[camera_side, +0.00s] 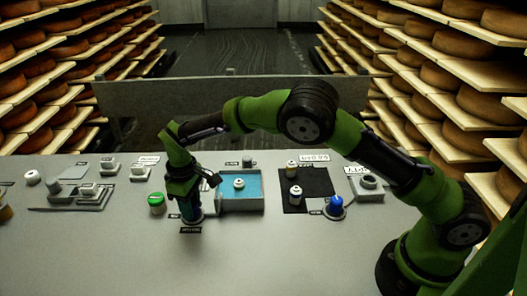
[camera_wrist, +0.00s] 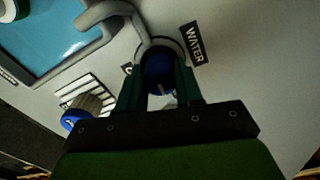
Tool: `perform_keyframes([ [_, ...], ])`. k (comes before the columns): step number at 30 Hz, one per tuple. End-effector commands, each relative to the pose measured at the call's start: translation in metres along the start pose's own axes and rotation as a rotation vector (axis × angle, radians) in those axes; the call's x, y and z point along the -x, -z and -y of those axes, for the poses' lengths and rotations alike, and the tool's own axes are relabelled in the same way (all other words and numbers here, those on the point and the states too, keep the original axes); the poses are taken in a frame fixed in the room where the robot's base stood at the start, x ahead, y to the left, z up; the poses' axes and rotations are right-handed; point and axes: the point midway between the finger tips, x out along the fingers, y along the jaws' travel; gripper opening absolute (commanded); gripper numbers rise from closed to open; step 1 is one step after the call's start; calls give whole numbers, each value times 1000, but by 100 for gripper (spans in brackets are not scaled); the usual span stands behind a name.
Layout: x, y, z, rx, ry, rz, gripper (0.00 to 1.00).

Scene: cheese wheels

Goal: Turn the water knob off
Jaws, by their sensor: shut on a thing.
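The water knob is a round blue knob with a pale mark on top, and in the wrist view the knob (camera_wrist: 158,62) sits between the fingers of my gripper (camera_wrist: 160,88). My gripper is shut on it from above. In the side view my gripper (camera_side: 190,208) points straight down at the counter and hides the knob. The black WATER label (camera_wrist: 195,44) lies beside the knob. A grey curved pipe (camera_wrist: 122,8) runs from the knob's base toward the blue basin (camera_wrist: 62,30). Whether the knob is turned on or off cannot be told.
In the side view a white jar (camera_side: 239,183) is in the basin (camera_side: 241,207). A blue-topped item (camera_side: 335,205) and a black mat (camera_side: 306,182) are at right. The front counter (camera_side: 130,260) is clear.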

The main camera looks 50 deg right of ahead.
Motion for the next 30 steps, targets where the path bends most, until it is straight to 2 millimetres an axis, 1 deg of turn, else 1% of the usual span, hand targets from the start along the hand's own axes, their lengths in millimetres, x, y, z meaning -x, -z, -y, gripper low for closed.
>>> perform_keyframes([
  [8, 1, 0, 0, -199, 1, -1, 5],
  [30, 1, 0, -1, -901, 1, -1, 5],
])
